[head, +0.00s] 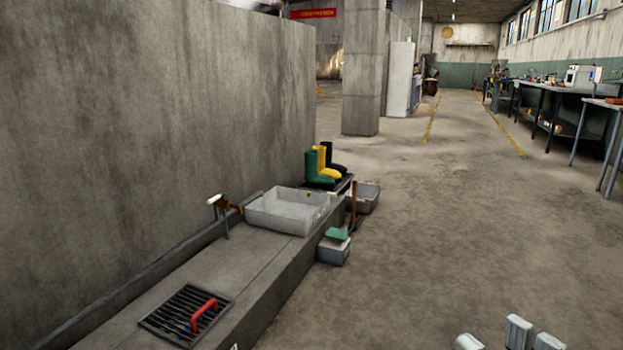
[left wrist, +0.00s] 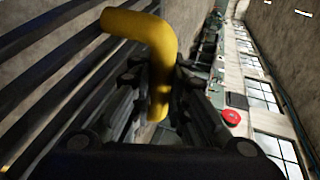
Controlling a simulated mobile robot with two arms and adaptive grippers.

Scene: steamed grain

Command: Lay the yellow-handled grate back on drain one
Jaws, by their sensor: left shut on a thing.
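My left gripper (left wrist: 163,80) is shut on the yellow handle (left wrist: 138,22) of a grate. The grate's dark parallel bars (left wrist: 55,68) fill the left of the left wrist view, and its far part is cut off. The head view shows neither this grate nor my left gripper. A different grate with a red handle (head: 203,309) lies on the low concrete ledge (head: 215,262) in the head view. No open drain shows, and I cannot tell where drain one is.
A grey basin (head: 290,221) stands on the ledge beside a tap (head: 217,201). A concrete wall (head: 150,120) borders the ledge. The floor to the right is mostly clear.

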